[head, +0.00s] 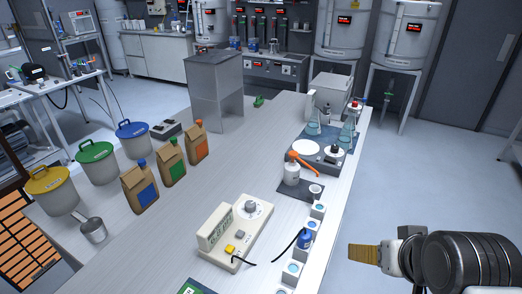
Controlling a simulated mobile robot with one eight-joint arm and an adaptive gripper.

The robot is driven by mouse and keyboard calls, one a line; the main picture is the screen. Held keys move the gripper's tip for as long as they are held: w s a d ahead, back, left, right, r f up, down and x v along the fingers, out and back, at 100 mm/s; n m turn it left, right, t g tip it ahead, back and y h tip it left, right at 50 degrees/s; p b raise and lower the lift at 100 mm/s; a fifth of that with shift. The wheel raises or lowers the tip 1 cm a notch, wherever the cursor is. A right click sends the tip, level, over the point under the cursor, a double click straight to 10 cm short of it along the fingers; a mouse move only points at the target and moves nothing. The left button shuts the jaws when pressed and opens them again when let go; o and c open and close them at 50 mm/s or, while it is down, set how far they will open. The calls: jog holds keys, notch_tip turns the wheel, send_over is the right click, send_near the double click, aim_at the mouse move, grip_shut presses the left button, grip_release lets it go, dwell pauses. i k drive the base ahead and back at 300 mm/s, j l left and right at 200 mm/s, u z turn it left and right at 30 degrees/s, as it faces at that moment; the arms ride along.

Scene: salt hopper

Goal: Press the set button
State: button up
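A cream bench instrument (222,262) with a raised display panel sits on the near part of the white bench. It has a round grey knob (251,205) on a dial, a small yellow button (230,249) at its front end and a small grey button (240,235) between them. Labels are too small to read, so I cannot tell which is the set button. My gripper (357,253) is at the lower right, over the floor beyond the bench's right edge, apart from the instrument. Its tan fingers point left, seen edge-on, so their opening does not show.
A black cable lies nearby. A squeeze bottle (291,173) and balance (320,150) stand farther back. Paper bags (140,188) stand left.

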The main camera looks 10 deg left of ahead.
aim_at(229, 249)
jog(key=u, duration=1.25)
